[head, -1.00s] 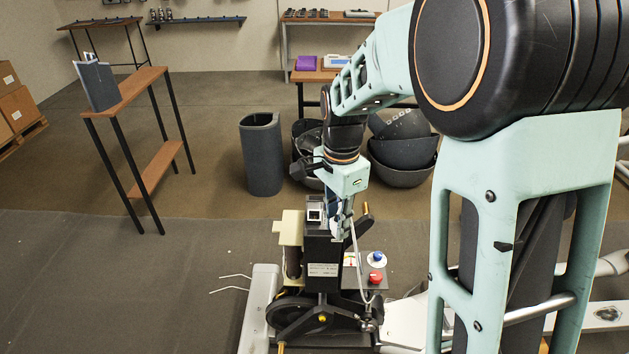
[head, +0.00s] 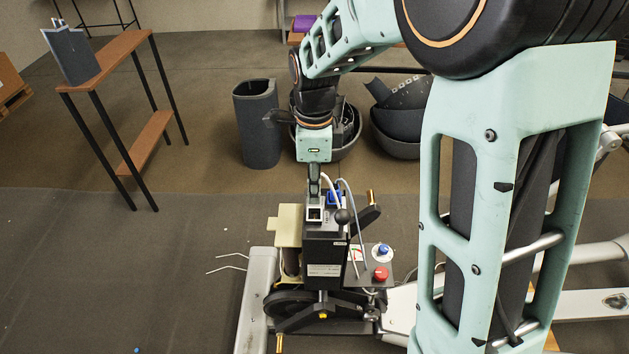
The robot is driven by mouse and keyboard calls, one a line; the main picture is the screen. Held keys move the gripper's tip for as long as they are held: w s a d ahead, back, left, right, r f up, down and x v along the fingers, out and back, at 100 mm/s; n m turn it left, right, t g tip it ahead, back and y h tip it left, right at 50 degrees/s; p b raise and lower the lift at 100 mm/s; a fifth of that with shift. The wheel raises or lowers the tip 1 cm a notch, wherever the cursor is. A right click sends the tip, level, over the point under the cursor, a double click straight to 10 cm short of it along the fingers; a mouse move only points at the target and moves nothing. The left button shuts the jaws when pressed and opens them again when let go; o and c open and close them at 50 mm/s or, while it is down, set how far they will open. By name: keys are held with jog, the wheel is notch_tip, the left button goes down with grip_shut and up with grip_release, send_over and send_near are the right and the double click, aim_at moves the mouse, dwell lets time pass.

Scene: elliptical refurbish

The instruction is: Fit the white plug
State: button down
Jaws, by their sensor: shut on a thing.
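My gripper (head: 314,192) points straight down over the top of a black upright unit (head: 324,246). It is shut, and what it holds is mostly hidden by the fingers and very small; it appears to be the white plug, with a white cable (head: 326,183) curving off to the right. Just below the fingertips is a square silver-rimmed socket (head: 315,214) on the unit's top. I cannot tell whether the plug touches the socket. A blue part (head: 334,198) sits right behind it, and a grey-white cable (head: 355,220) runs down beside the unit.
A black ball knob (head: 343,217) and a brass-tipped lever stand close right of the socket. A panel with a red button (head: 380,273) and a blue knob (head: 382,250) is lower right. A cream block (head: 288,226) is left. Dark bins (head: 258,122) and a narrow table (head: 112,62) stand behind.

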jog(key=b, duration=0.4)
send_over(314, 217)
jog(key=shift+f, duration=2.75)
jog(key=shift+f, duration=0.5)
jog(key=c, duration=1.7)
grip_release()
jog(key=shift+o, duration=0.2)
jog(key=shift+r, duration=0.1)
notch_tip(314, 217, up, 12)
jog(key=shift+f, duration=0.1)
